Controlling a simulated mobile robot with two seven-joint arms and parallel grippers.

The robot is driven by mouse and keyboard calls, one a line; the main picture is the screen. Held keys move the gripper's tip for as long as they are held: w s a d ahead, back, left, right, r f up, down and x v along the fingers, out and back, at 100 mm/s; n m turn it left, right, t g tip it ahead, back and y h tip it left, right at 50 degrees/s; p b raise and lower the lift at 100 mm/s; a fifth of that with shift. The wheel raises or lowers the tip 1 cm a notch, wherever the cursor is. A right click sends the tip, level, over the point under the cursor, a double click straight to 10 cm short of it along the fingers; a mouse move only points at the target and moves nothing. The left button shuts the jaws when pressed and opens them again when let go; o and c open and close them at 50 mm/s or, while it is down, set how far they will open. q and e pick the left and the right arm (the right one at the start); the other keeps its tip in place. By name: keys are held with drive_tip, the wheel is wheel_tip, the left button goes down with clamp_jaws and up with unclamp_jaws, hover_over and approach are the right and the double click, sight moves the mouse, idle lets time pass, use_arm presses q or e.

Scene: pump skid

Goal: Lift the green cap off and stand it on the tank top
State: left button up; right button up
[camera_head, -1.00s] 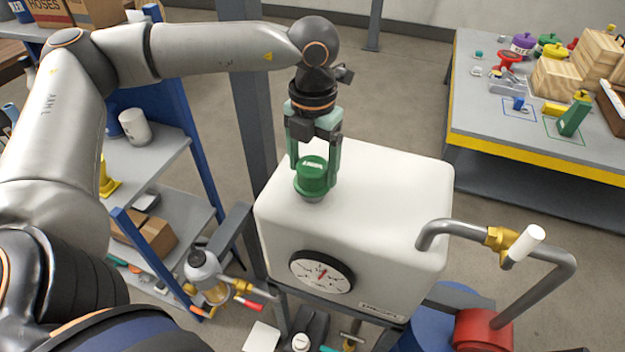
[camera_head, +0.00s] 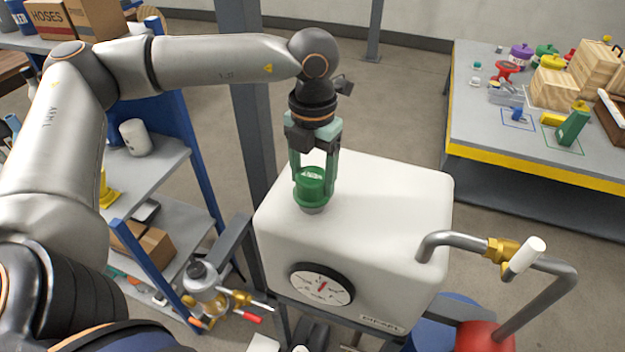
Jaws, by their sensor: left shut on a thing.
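Whether the cap is clear of the neck cannot be told. My right gripper is not in view.
The tank top to the right of the cap is bare. A round gauge (camera_head: 321,285) is on the tank's front, and a grey pipe with a white-handled brass valve (camera_head: 503,250) rises at the right. A blue-framed shelf (camera_head: 165,165) stands left; a workbench (camera_head: 485,130) with parts stands back right.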

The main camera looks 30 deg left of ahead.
sight(313, 175)
use_arm(q)
drive_tip(key=shift+r, duration=0.35)
wheel_tip(313, 175, up, 2)
drive_tip(key=shift+r, duration=0.25)
drive_tip(key=s+r+b, duration=0.2)
drive_tip(key=s+r, duration=0.7)
drive_tip(key=s, duration=0.5)
drive_tip(key=shift+r, duration=0.3)
